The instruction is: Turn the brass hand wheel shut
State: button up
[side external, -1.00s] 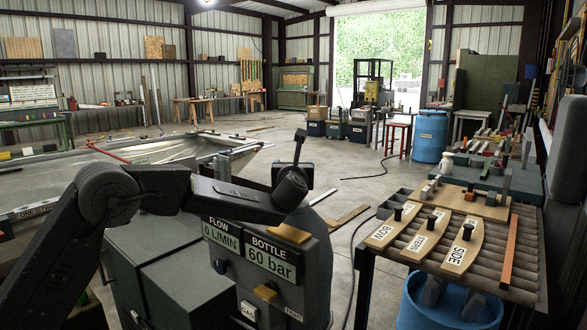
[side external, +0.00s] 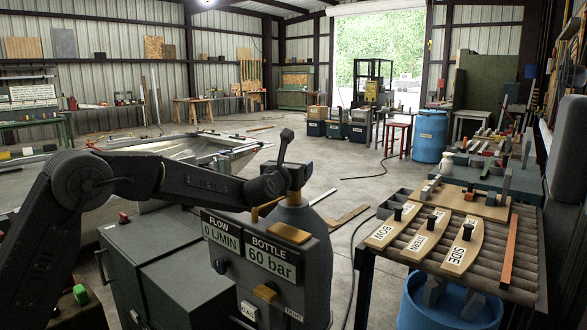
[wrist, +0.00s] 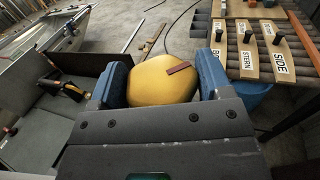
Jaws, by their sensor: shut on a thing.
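The brass hand wheel (wrist: 150,88) shows in the wrist view as a rounded yellow shape with a red-brown strip on its top. My gripper (wrist: 160,76) is shut on it, with one blue finger against each side. The near edge of the wheel is hidden by my gripper body. In the side view my gripper (side external: 299,177) is above the grey bottle (side external: 300,222), and I cannot make out the wheel there. A panel (side external: 262,246) in front of the bottle reads FLOW 0 L/MIN and BOTTLE 60 bar.
Grey cabinets (side external: 165,265) stand left of the panel. A rack with boards (side external: 424,240) marked BOW, STERN and SIDE is at the right, above a blue tub (side external: 445,305). A metal boat hull (side external: 195,150) lies behind my arm. The floor beyond the bottle is mostly clear.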

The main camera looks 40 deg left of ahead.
jog(key=shift+r+m+h, duration=0.2)
jog(key=shift+m+h, duration=0.1)
jog(key=shift+h, duration=0.1)
jog(key=o, duration=0.9)
jog(key=shift+f, duration=0.15)
jog(key=shift+s, duration=0.1)
jog(key=v, duration=1.3)
jog(key=shift+s+d+f, duration=0.1)
jog(key=shift+s+f, duration=0.05)
jog(key=shift+s, duration=0.2)
